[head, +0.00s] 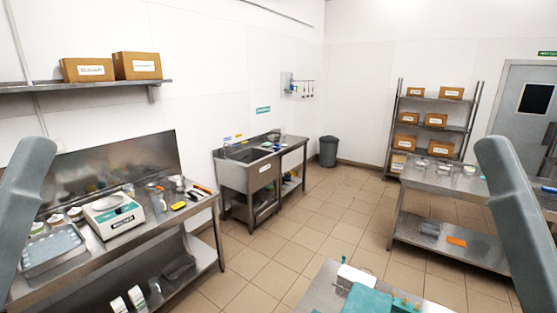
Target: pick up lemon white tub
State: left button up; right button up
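Several small white tubs stand at the back left of the left steel table, among them one tub (75,213) and another tub (55,219). Two white containers (127,300) with dark marks stand on the lower shelf of that table. The labels are too small to read, so I cannot tell which, if any, is the lemon white tub. Grey links of my arms show at the left and right edges. Neither gripper is in view.
The left table (150,229) also holds a white scale (113,214) and a metal tray (53,250). A sink unit (249,176) stands behind it. A steel table (413,189) stands right and another table corner (318,289) at front. Tiled floor (310,218) between is clear.

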pick_arm(q)
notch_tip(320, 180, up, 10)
jog(key=p, duration=0.6)
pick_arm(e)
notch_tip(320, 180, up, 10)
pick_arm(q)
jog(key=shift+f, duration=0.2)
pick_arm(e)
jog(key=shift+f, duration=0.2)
